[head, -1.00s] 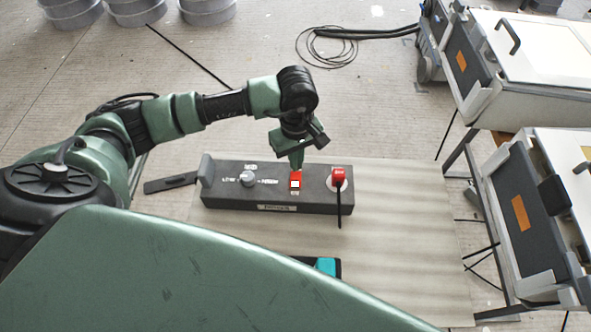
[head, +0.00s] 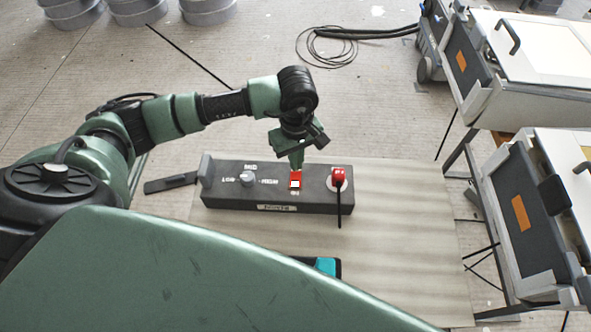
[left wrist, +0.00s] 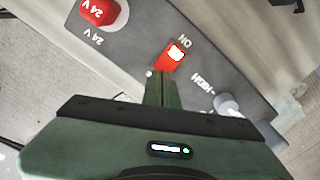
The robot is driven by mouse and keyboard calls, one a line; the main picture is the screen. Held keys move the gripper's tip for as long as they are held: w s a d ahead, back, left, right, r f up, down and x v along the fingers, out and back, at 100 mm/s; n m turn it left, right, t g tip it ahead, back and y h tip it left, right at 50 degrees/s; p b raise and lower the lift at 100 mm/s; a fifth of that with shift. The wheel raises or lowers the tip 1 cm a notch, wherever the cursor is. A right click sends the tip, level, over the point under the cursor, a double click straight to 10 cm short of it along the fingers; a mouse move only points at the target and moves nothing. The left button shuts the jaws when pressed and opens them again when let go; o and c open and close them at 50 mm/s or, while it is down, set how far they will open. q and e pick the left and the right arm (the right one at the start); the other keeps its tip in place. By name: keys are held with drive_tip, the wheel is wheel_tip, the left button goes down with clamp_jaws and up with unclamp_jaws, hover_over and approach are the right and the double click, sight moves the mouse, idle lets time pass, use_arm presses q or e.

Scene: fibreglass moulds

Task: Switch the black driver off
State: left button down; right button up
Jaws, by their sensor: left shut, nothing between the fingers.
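The black driver (head: 225,189) is a long dark box lying on the pale mat, with a grey knob (head: 247,178) marked MID and HIGH, a red rocker switch (head: 295,183) and a red 24 V plug (head: 338,174) on its top. My left gripper (head: 297,165) is shut and empty, pointing down just behind the red switch. My right gripper is not in view.
A black and teal object (head: 327,265) lies on the mat (head: 400,240), partly hidden by my body. Grey-and-white machines (head: 545,215) stand at the right. Grey drums (head: 208,10) and a coiled black hose (head: 325,48) are at the back.

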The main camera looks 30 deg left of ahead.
use_arm(q)
drive_tip(key=shift+f+b, duration=0.95)
idle(0.7)
drive_tip(key=shift+r+p, duration=1.75)
drive_tip(key=shift+r, duration=1.8)
